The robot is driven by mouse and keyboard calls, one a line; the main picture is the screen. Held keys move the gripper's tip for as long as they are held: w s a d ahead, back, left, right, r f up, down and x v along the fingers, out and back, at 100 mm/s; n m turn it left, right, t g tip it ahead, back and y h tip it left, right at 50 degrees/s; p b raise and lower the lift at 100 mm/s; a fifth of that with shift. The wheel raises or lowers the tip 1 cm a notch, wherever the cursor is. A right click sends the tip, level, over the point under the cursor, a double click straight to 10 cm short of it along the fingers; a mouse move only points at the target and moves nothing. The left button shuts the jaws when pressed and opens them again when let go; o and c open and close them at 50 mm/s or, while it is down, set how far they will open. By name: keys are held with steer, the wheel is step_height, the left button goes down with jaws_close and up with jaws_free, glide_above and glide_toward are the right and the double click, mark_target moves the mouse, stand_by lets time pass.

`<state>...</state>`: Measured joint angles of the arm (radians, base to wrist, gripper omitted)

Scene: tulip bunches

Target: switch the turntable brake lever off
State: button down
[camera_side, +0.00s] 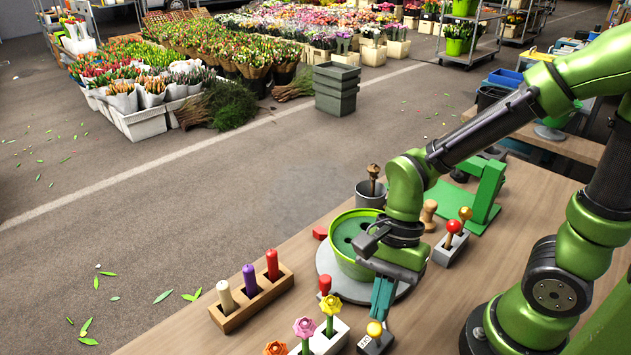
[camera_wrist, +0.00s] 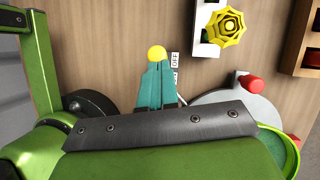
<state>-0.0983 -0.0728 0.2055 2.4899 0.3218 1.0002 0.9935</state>
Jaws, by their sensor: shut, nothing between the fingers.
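The brake lever has a yellow ball knob (camera_side: 374,328) on a small dark base (camera_side: 377,344) near the front edge of the picture. In the wrist view the yellow knob (camera_wrist: 156,53) shows just beyond my fingertips, beside a white label reading OFF (camera_wrist: 175,60). The lever's stem is hidden, so I cannot tell its tilt. My gripper (camera_side: 380,315) points down, shut and empty, with its teal fingertips right by the knob; it also shows in the wrist view (camera_wrist: 157,68). I cannot tell whether they touch. The grey turntable (camera_side: 325,260) carries a green bowl (camera_side: 345,232).
A wooden holder (camera_side: 236,317) with candles stands left. A white block (camera_side: 330,342) with flower-shaped tops stands close left of the lever. A grey box with red and yellow knobs (camera_side: 452,245) and a green stand (camera_side: 485,195) are behind right. A red knob (camera_wrist: 250,83) is by the turntable.

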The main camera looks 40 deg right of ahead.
steer(key=v, duration=1)
steer(key=shift+d, duration=0.3)
steer(key=shift+f, duration=0.1)
steer(key=w+d+r+n+t+h, duration=0.2)
steer(key=w+d+r+n+t, duration=0.1)
steer(key=d+r+n+t, duration=0.2)
steer(key=d+n+t, duration=0.2)
steer(key=n+t, duration=0.2)
steer(key=n, duration=0.2)
steer(key=shift+r+n, duration=0.25)
steer(key=shift+n, duration=0.15)
steer(key=c, duration=1.8)
jaws_free()
steer(key=shift+w, duration=0.1)
steer(key=shift+c, duration=0.2)
